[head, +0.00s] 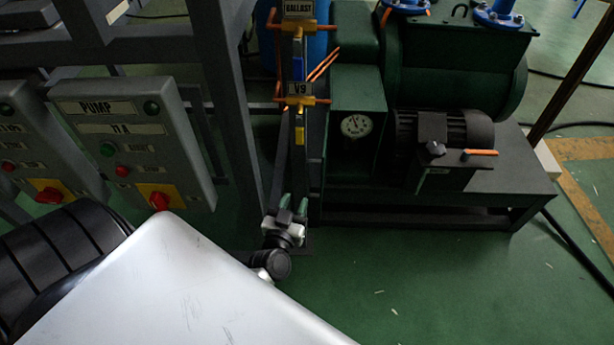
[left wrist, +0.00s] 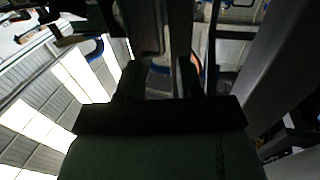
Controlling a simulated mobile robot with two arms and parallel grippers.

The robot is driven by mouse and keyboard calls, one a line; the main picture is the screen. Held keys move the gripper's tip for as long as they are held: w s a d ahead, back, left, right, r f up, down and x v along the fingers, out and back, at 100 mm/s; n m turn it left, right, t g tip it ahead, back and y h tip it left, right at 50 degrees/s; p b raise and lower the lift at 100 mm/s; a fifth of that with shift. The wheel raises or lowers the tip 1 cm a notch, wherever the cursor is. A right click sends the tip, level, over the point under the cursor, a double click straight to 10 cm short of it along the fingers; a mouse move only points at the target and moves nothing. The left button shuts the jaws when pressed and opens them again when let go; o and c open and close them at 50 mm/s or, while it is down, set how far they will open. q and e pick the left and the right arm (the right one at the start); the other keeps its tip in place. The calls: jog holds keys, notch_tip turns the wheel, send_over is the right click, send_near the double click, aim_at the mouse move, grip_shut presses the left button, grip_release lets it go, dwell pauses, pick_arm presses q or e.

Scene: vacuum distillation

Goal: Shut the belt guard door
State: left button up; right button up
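The dark green pump (head: 455,65) stands on a dark frame at the upper right. A green box-shaped housing (head: 358,95) at its left end looks like the belt guard. A round gauge (head: 355,126) shows at its front. I cannot clearly make out a separate door or its angle. My left gripper (head: 293,203) is low, left of the housing and apart from it, in front of a grey post. Its two greenish fingers stand apart with nothing visible between them. In the left wrist view two dark fingers (left wrist: 160,82) also show a gap. My right gripper is out of view.
Valve pipework with orange handles and a V9 tag (head: 300,88) rises left of the housing. The PUMP control box (head: 125,135) hangs on a grey frame at left. A motor (head: 440,130) sits before the pump. Green floor is clear at lower right (head: 430,280).

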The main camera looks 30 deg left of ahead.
aim_at(307, 174)
pick_arm(q)
jog(key=b+x, duration=0.1)
jog(key=x, duration=0.7)
jog(key=shift+w+a+f+b, duration=0.1)
jog(key=shift+w+f+b, duration=0.05)
jog(key=shift+w+b, duration=0.25)
jog(key=shift+w+a, duration=0.2)
jog(key=shift+w, duration=0.45)
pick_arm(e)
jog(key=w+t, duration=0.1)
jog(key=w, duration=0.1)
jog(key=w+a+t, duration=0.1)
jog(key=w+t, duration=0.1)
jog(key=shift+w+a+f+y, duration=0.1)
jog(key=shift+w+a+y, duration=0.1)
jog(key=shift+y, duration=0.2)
pick_arm(q)
jog(key=shift+c, duration=0.2)
grip_shut()
